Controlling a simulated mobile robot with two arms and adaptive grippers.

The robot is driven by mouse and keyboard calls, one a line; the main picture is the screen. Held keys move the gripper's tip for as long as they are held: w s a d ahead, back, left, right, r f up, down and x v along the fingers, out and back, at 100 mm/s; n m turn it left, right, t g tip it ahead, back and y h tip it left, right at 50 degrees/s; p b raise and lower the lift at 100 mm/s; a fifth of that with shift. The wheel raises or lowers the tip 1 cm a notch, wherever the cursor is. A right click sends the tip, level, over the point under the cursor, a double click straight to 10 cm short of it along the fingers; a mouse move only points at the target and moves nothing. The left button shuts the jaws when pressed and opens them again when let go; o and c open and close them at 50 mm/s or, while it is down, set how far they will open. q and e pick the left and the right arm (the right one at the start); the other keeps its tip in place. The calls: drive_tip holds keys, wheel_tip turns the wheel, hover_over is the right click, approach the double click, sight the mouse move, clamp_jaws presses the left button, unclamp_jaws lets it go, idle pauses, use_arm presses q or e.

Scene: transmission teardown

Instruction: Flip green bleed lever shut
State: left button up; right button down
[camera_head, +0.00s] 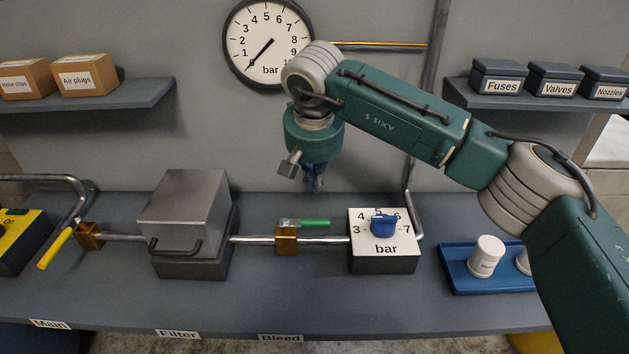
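The green bleed lever (313,223) sits on a brass valve block (286,241) in the pipe, above the Bleed label (280,338) on the bench edge. The lever points right and lies roughly along the pipe. My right gripper (314,184) hangs pointing down, behind and above the lever in the picture, apart from it. Its fingers are small and dark, so I cannot tell whether they are open or shut. I see nothing held in it. My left gripper is not in view.
A grey filter box (186,215) stands left of the valve. A regulator with a blue knob (383,225) stands right. A yellow lever (54,249) points down-left at the main valve. The gauge (268,42) needle points near 0. A blue tray (460,270) holds white containers.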

sight(307, 223)
drive_tip(key=p+x, duration=0.2)
drive_tip(key=x, duration=0.5)
drive_tip(key=s, duration=0.2)
drive_tip(key=s+p, duration=0.1)
drive_tip(key=s, duration=0.1)
drive_tip(key=shift+r, duration=0.3)
drive_tip(key=shift+w, duration=0.1)
